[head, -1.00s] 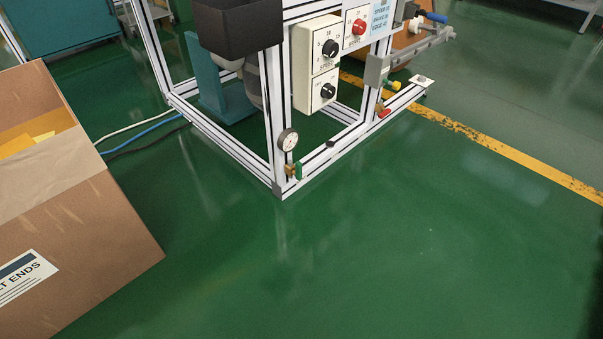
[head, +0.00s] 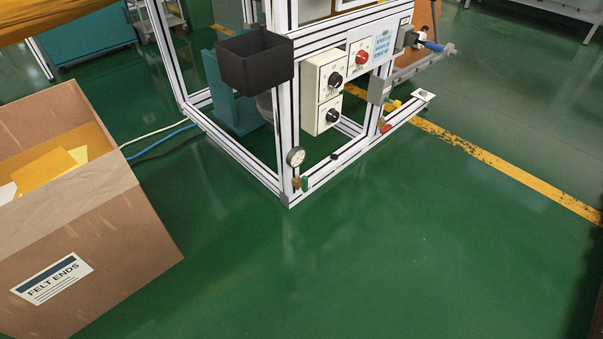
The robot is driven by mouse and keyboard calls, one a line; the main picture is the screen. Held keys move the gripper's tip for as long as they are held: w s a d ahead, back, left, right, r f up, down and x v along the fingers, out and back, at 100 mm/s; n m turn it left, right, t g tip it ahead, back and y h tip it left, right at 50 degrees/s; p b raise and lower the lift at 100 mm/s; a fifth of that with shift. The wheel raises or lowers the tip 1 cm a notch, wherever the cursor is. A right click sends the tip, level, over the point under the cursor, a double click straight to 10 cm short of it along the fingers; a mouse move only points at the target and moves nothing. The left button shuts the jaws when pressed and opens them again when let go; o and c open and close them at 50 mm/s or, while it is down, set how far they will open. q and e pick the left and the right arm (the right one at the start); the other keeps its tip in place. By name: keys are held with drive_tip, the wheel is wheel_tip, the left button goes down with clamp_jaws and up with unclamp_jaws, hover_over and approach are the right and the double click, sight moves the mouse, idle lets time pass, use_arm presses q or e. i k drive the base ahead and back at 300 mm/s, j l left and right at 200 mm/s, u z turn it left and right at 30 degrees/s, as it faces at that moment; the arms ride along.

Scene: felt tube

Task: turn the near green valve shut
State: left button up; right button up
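The near green valve (head: 305,182) is small and sits low on the front corner post of a white aluminium frame, beside a brass fitting (head: 296,183). A round white gauge (head: 295,157) is just above it. The valve's handle looks upright, but it is too small to tell its exact setting. Neither of my grippers shows in the head view.
The frame (head: 240,155) carries a black bin (head: 254,62), a control box (head: 322,92) with dials and a red knob (head: 361,57). A cardboard box (head: 120,225) labelled FELT ENDS stands at left. Cables (head: 160,135) cross the floor behind it. Green floor (head: 400,260) in front is clear.

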sight(304, 180)
drive_tip(key=i+u, duration=0.1)
drive_tip(key=i, duration=0.65)
drive_tip(key=i+l+u, duration=0.15)
drive_tip(key=i, duration=0.6)
drive_tip(key=i+j, duration=0.3)
